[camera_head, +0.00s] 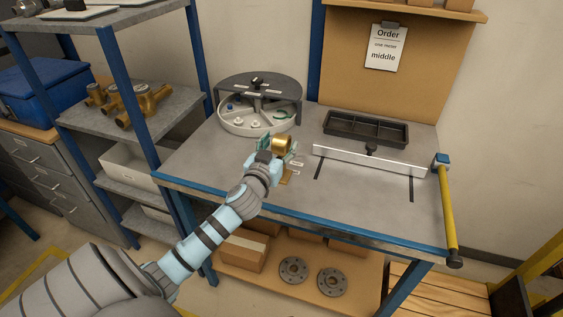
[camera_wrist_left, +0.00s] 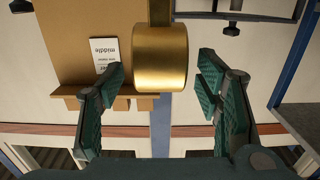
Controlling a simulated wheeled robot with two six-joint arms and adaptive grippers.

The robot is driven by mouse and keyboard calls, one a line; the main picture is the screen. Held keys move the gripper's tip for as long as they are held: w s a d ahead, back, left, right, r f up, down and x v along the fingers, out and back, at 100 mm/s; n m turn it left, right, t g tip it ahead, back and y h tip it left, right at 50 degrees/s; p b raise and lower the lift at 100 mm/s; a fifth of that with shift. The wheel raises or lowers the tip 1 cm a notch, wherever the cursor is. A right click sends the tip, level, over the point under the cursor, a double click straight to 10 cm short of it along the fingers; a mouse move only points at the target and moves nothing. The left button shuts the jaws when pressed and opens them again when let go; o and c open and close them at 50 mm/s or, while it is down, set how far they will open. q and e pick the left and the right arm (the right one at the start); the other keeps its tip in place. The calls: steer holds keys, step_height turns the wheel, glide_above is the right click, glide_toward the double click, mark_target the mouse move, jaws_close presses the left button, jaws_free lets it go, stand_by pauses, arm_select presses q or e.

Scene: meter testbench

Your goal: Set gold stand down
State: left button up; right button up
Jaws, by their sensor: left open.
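The gold stand (camera_head: 282,145) has a thick round gold top and is at the left half of the workbench, in front of the round sorting tray. A small gold-coloured piece shows low beside my gripper; it may be its base. In the left wrist view the gold round top (camera_wrist_left: 160,58) and a narrower gold post appear between the fingers. My left gripper (camera_head: 277,149) is open around the gold top, with a visible gap on each side in the wrist view (camera_wrist_left: 162,78). My wrist hides part of the stand. My right gripper is not in view.
A round compartment tray (camera_head: 240,123) with small parts stands behind. A black bin (camera_head: 365,129) and a white rail (camera_head: 370,162) lie to the right. A yellow-handled tool (camera_head: 448,210) is at the right edge. A shelf with brass fittings (camera_head: 143,101) stands left. The front right bench top is clear.

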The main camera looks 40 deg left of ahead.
arm_select(q)
steer(key=shift+x, duration=1.2)
steer(key=shift+s, duration=0.15)
jaws_close()
